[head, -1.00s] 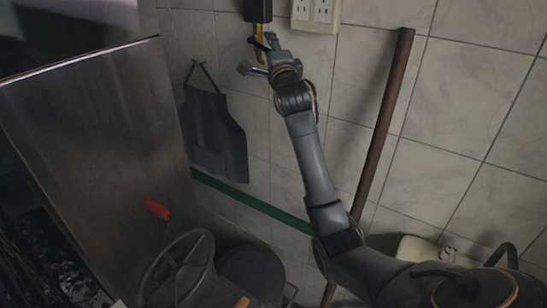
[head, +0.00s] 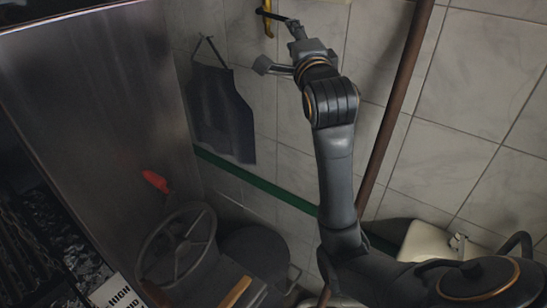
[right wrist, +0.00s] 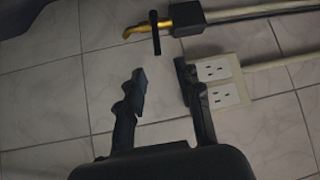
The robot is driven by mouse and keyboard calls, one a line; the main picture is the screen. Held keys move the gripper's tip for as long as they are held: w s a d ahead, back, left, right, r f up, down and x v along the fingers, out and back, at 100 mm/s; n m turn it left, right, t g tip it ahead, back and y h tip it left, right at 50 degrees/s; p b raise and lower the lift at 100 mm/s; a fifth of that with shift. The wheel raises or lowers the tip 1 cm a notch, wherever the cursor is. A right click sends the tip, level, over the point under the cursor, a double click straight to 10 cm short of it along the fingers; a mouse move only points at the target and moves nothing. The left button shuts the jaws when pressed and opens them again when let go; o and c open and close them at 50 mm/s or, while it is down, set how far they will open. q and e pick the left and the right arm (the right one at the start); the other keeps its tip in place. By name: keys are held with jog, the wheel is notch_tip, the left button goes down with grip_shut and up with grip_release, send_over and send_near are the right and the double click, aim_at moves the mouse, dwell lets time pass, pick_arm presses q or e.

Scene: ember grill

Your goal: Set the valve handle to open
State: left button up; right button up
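The valve has a yellow spout (right wrist: 147,28) coming from a black block (right wrist: 187,18), with a black bar handle (right wrist: 155,33) standing crosswise to the spout. In the head view the yellow spout (head: 267,17) shows at the top edge, with a dark bar across it; the block is cut off. My right gripper (right wrist: 159,76) is open and empty, its two fingers spread. It is apart from the handle, which lies beyond the fingertips in the right wrist view. The right gripper (head: 279,47) is below the valve in the head view. My left gripper is out of view.
White outlets (right wrist: 219,82) are on the tiled wall close behind one finger. A brown pole (head: 395,110) leans right of my arm. A dark apron (head: 222,112) hangs left of it. A steel panel (head: 95,100) and a wheel (head: 177,250) stand at left.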

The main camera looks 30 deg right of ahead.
jog(key=s+a+f+n+g+y, duration=0.1)
jog(key=a+f+n, duration=0.1)
jog(key=f, duration=0.6)
jog(key=s+a+f+n+g+y, duration=0.1)
jog(key=a+f+n+g, duration=0.1)
jog(key=f+n, duration=0.2)
jog(key=s+a+f+n+g+y, duration=0.1)
jog(key=a+f+n+g+y, duration=0.1)
jog(key=f, duration=0.9)
jog(key=shift+a+f+n, duration=0.3)
jog(key=shift+a+n, duration=0.25)
jog(key=shift+n, duration=0.35)
